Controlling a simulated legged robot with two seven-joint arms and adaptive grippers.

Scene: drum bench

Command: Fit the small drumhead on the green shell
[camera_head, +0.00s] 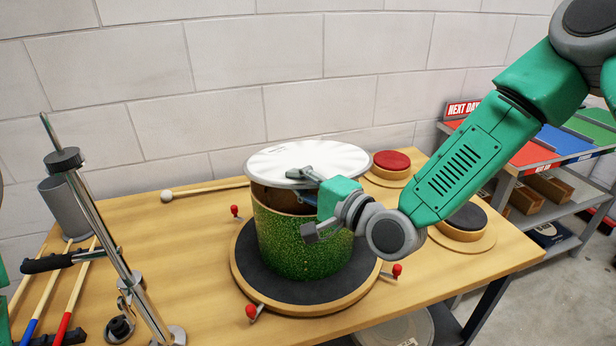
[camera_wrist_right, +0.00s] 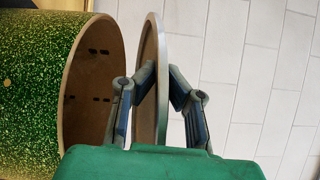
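The drumhead (camera_head: 335,158), a white disc with a thin rim, is above the green shell (camera_head: 295,240) in the head view. My right gripper (camera_head: 303,176) is shut on its near rim. In the right wrist view, the fingers (camera_wrist_right: 163,84) are on both faces of the drumhead (camera_wrist_right: 153,35). A gap separates the drumhead from the open mouth of the sparkly green shell (camera_wrist_right: 35,75), and the two look slightly tilted to each other. The shell stands upright on a round dark pad (camera_head: 255,282) with a wooden rim. My left gripper is not in view.
Red-knobbed clamps (camera_head: 397,271) surround the pad. A metal stand (camera_head: 105,225), a grey cup (camera_head: 66,209) and several sticks are at the left. A mallet (camera_head: 205,189) lies behind. Red (camera_head: 391,161) and dark (camera_head: 467,217) round pads are at the right. The front right tabletop is clear.

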